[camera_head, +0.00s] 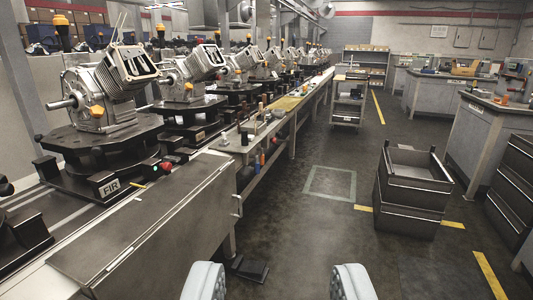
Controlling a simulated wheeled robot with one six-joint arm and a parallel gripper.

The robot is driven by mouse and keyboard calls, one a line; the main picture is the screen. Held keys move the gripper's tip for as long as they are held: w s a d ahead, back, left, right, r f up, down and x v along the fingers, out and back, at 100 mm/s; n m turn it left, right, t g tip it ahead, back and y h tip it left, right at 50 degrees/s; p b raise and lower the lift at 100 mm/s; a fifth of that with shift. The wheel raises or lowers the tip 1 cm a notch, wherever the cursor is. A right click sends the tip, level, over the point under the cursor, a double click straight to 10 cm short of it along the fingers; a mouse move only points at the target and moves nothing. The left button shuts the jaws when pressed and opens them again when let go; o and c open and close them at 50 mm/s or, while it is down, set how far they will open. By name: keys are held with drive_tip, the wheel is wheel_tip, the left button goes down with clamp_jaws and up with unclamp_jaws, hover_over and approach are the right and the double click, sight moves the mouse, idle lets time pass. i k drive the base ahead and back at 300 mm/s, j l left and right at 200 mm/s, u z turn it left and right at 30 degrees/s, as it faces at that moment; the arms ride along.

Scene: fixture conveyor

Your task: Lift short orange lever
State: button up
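A small short yellow-orange lever-like piece (138,184) sticks out beside the dark block marked "FIR" (108,187), at the front of the nearest fixture (95,145). An orange knob (98,112) is on the grey engine (110,90) standing on that fixture. Another orange knob (61,22) stands higher behind it. I cannot tell for certain which orange piece is the short lever.
A dark flat-topped cabinet (150,235) lies left of my gripper, in front of the fixture. A narrow bench (255,145) runs along the conveyor. Dark stacked crates (410,200) stand on the right, with workbenches (490,140) beyond. The middle floor is clear.

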sight(262, 155)
drive_tip(key=i+l, duration=0.2)
drive_tip(key=i, duration=0.3)
drive_tip(key=i+l, duration=0.2)
drive_tip(key=i, duration=0.35)
drive_tip(key=i+l, duration=0.2)
drive_tip(key=i, duration=0.3)
drive_tip(key=i+l, duration=0.2)
drive_tip(key=i, duration=0.3)
drive_tip(key=i+l, duration=0.2)
drive_tip(key=i, duration=0.35)
